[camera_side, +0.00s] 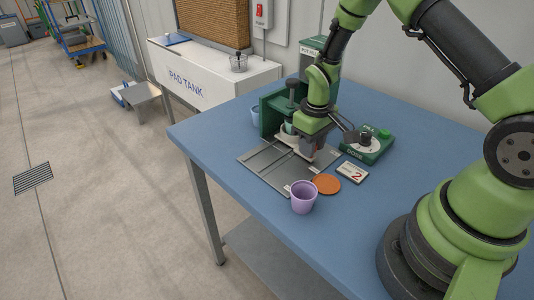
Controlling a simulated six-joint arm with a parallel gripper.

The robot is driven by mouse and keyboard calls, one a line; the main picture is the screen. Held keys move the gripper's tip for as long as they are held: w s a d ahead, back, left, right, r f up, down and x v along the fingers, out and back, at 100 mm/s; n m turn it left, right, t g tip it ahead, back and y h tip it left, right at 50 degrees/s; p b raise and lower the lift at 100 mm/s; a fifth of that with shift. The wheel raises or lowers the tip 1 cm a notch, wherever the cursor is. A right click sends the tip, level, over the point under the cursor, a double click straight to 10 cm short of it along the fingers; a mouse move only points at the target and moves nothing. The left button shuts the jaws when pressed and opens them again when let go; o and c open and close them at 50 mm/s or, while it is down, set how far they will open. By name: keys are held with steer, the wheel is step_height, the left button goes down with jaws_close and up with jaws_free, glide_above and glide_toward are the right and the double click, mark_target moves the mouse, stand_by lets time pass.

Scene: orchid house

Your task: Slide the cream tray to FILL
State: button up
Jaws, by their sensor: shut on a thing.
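The cream tray (297,151) sits on a grey grooved plate (262,165) on the blue table, at the plate's far end by a dark green upright machine (270,112). A small teal pot (288,128) appears to stand on the tray. My green gripper (309,147) points down at the tray's near right side and is shut on it; the fingers hide part of the tray. Small white labels lie on the plate, too small to read, so I cannot tell which is FILL.
A lilac cup (303,197) stands at the plate's near end, beside a terracotta disc (326,184) and a card marked 2 (352,172). A green dial box (368,147) is to the right. The plate's near left part is clear.

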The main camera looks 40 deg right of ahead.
steer(key=shift+d, duration=3.25)
steer(key=o, duration=0.7)
steer(key=shift+c, duration=0.2)
steer(key=shift+r, duration=0.15)
step_height(320, 180, up, 7)
